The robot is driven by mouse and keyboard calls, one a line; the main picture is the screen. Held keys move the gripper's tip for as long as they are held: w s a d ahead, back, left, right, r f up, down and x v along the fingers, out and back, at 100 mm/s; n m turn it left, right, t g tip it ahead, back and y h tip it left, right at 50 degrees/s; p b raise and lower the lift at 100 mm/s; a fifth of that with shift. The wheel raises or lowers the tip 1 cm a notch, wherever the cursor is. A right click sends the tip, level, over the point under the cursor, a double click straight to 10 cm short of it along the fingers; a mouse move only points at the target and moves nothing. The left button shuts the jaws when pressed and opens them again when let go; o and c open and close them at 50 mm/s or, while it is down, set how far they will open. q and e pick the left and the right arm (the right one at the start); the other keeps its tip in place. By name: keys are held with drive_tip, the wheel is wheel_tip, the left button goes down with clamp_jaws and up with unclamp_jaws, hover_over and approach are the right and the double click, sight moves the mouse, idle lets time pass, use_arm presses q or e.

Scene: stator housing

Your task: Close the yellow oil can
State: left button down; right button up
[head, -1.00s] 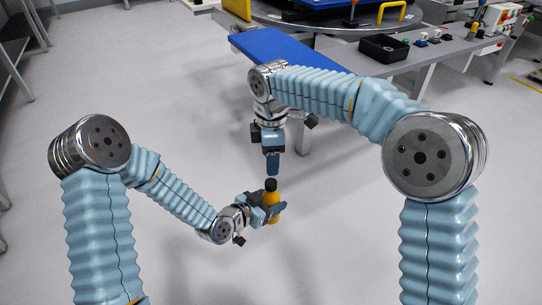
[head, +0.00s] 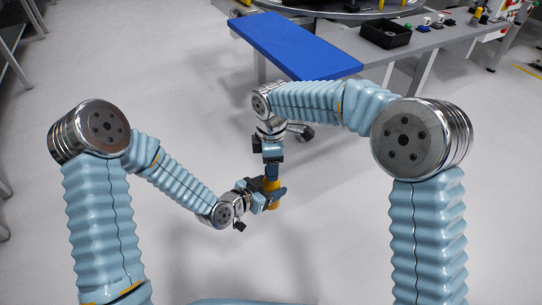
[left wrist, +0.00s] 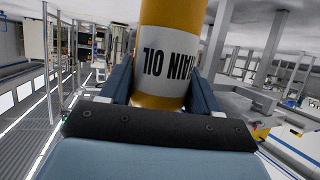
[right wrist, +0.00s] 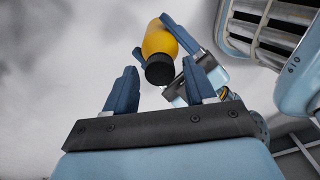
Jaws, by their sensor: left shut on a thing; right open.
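The yellow oil can (head: 272,188) is held in the air by my left gripper (head: 275,191), which is shut around its body. In the left wrist view, the can (left wrist: 168,50) stands between the left fingers, with its printed label showing. My right gripper (head: 272,165) points down just above the can's top and is open. In the right wrist view, the can's black cap (right wrist: 160,69) lies close to the gap between the open right fingers (right wrist: 160,72). The cap sits at the can's top; I cannot tell how tightly, or whether the right fingers touch it.
A blue-topped table (head: 290,45) stands beyond my arms. The grey floor around the can is clear.

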clamp_jaws()
drive_tip(key=m, duration=0.6)
drive_tip(key=shift+m, duration=0.4)
drive_tip(key=m, duration=0.8)
drive_tip(key=shift+o, duration=0.7)
unclamp_jaws()
wheel_tip(320, 180, up, 12)
